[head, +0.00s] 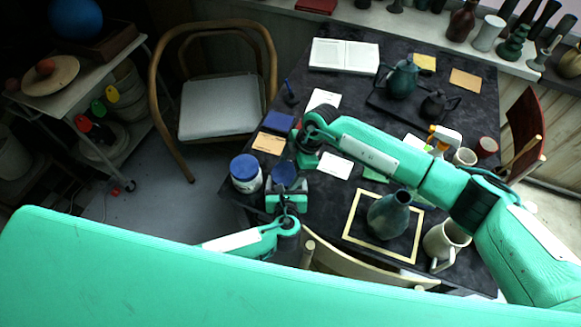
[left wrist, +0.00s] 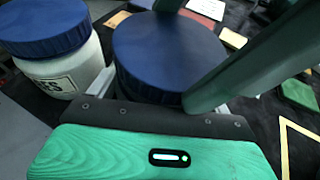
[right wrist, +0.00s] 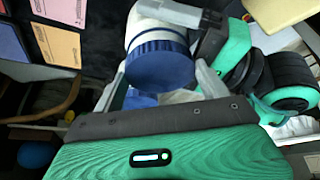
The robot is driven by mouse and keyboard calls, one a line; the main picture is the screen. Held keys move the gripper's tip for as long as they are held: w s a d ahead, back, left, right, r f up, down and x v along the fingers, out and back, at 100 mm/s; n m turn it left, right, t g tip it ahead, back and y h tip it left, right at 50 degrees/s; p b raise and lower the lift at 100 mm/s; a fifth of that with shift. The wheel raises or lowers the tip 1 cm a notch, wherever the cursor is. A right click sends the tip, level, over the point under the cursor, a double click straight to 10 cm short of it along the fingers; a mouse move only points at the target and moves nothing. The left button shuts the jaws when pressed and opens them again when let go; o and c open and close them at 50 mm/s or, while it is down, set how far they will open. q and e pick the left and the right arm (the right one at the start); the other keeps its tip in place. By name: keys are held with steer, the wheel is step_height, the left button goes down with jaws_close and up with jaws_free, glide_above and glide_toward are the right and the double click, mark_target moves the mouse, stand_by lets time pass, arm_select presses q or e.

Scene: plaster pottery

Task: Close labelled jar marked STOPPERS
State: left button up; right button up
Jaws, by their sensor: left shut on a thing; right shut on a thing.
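A white jar with a blue lid (head: 285,177) is between my two grippers at the table's left edge. My right gripper (head: 306,158) is shut on the lid, which also shows in the right wrist view (right wrist: 160,65) with the white body (right wrist: 158,25) beyond. This jar's label is hidden. A second blue-lidded white jar (head: 246,174) stands just left; its label (left wrist: 52,86) is partly readable, ending in "RS".
A chair back (head: 340,262) stands at the near edge.

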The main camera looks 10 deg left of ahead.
steer(key=shift+d+f, duration=0.1)
steer(key=shift+f, duration=0.3)
